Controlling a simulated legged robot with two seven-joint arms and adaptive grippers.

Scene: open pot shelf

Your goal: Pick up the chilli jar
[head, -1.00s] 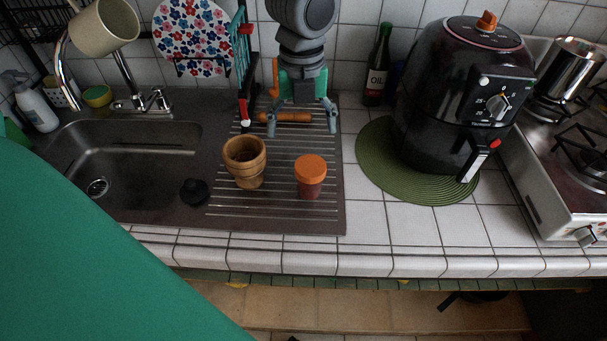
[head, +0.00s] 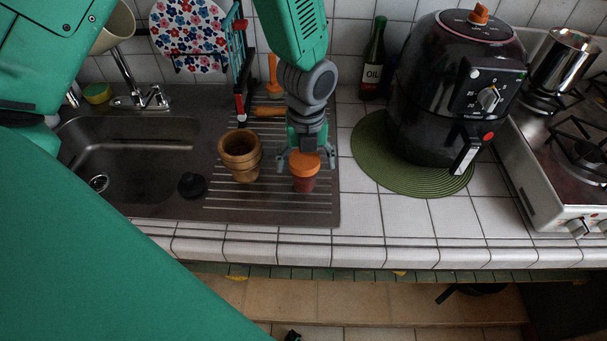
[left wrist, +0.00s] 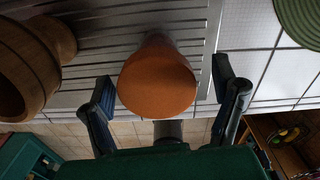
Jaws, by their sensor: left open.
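The chilli jar (head: 304,183) has an orange lid and a reddish body, and stands upright on the ribbed drainboard. My left gripper (head: 305,166) is above it, with its fingers open on either side of the lid. In the left wrist view, the orange lid (left wrist: 157,80) lies between and just beyond the two open fingers (left wrist: 163,105), with a gap on each side. The lid hides most of the jar's body there. My right gripper is not in view.
A wooden mortar (head: 240,157) stands close left of the jar, and a black sink plug (head: 192,185) lies further left. A green round mat (head: 440,185) under a black air fryer (head: 445,100) is to the right. An oil bottle (head: 373,62) stands at the back.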

